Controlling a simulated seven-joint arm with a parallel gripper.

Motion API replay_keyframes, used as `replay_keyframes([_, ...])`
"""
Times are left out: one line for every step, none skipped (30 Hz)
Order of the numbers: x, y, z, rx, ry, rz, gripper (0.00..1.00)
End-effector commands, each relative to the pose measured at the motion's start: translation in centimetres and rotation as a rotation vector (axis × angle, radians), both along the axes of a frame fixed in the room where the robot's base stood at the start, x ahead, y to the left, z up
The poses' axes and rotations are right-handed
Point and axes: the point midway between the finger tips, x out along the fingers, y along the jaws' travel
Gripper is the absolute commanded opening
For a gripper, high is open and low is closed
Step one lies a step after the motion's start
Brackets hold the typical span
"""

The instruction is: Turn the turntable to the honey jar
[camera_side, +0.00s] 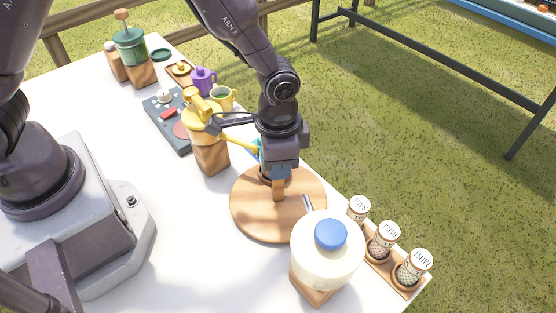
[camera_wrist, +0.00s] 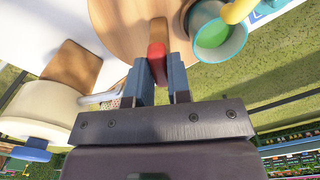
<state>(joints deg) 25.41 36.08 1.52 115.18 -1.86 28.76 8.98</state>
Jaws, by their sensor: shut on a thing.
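The turntable (camera_side: 250,212) is a round wooden disc on the white table, also in the wrist view (camera_wrist: 112,22). My gripper (camera_side: 278,186) is low over it, its fingers (camera_wrist: 157,75) closed around a red-tipped wooden handle (camera_wrist: 157,48) on the disc. A teal cup with a green inside (camera_wrist: 212,33) sits by the disc's edge in the wrist view; my gripper mostly hides it from the side. A yellow-topped jar (camera_side: 210,150) on a wooden base points a yellow spout (camera_side: 240,145) toward the cup. I cannot read any honey label.
A large cream jug with a blue lid (camera_side: 326,255) stands close to the disc's front, its metal spout (camera_side: 307,204) pointing over it. Labelled shakers (camera_side: 383,242) stand in a wooden rack at right. Mugs (camera_side: 222,98) and a dark board (camera_side: 165,118) lie behind.

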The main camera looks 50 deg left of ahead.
Motion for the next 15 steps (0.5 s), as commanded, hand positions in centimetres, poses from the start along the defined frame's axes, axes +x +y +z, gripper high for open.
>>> replay_keyframes([0.03,-0.01,0.14,-0.001,-0.001,0.025,0.00])
replay_keyframes([0.03,-0.01,0.15,-0.001,-0.001,0.039,0.00])
replay_keyframes([0.03,-0.02,0.15,0.000,0.000,0.059,0.00])
replay_keyframes([0.03,-0.02,0.15,-0.001,-0.001,0.073,0.00])
replay_keyframes([0.03,-0.01,0.15,0.000,-0.001,0.089,0.00])
replay_keyframes([0.03,-0.02,0.15,0.000,-0.001,0.108,0.00])
replay_keyframes([0.03,-0.01,0.15,0.000,-0.001,0.124,0.00])
replay_keyframes([0.03,-0.01,0.15,0.000,-0.001,0.139,0.00])
replay_keyframes([0.03,-0.01,0.15,0.000,-0.001,0.160,0.00])
replay_keyframes([0.03,-0.01,0.15,0.000,-0.001,0.175,0.00])
replay_keyframes([0.03,-0.01,0.15,0.000,-0.001,0.190,0.00])
replay_keyframes([0.04,0.00,0.15,0.000,-0.001,0.210,0.00])
replay_keyframes([0.03,-0.01,0.15,0.000,-0.001,0.224,0.00])
replay_keyframes([0.03,-0.01,0.15,0.000,-0.001,0.240,0.00])
replay_keyframes([0.03,-0.01,0.16,0.000,-0.001,0.258,0.00])
